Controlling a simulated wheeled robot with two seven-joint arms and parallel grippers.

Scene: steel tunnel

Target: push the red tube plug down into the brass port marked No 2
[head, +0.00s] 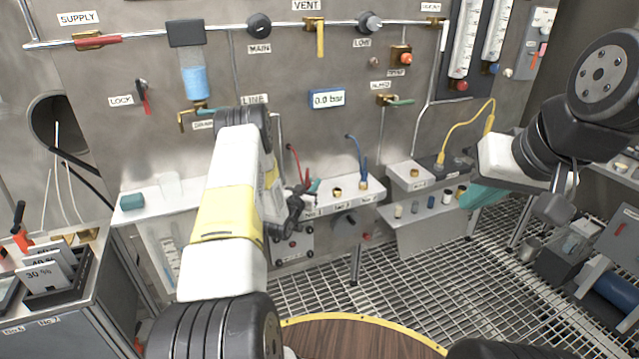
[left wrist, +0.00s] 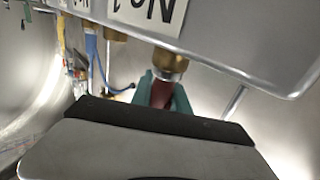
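The red tube plug (head: 297,172) shows behind my left gripper (head: 303,198) in the head view. In the left wrist view, the dark red plug (left wrist: 160,94) lies between my green fingertips (left wrist: 164,97), which look closed around it. Its end is at the brass port (left wrist: 168,64) beside the No 1 label (left wrist: 150,10); whether it is seated there I cannot tell. The middle brass port (head: 337,192), marked No 2, looks empty in the head view. My right gripper (head: 556,203) hangs at the right, away from the ports; its finger gap is unclear.
A blue tube plug (head: 364,174) stands at the right-hand port of the same shelf. A second shelf (head: 410,181) with a yellow cable (head: 465,125) is to its right. Valves and a display (head: 327,98) are on the wall above. Grating covers the floor.

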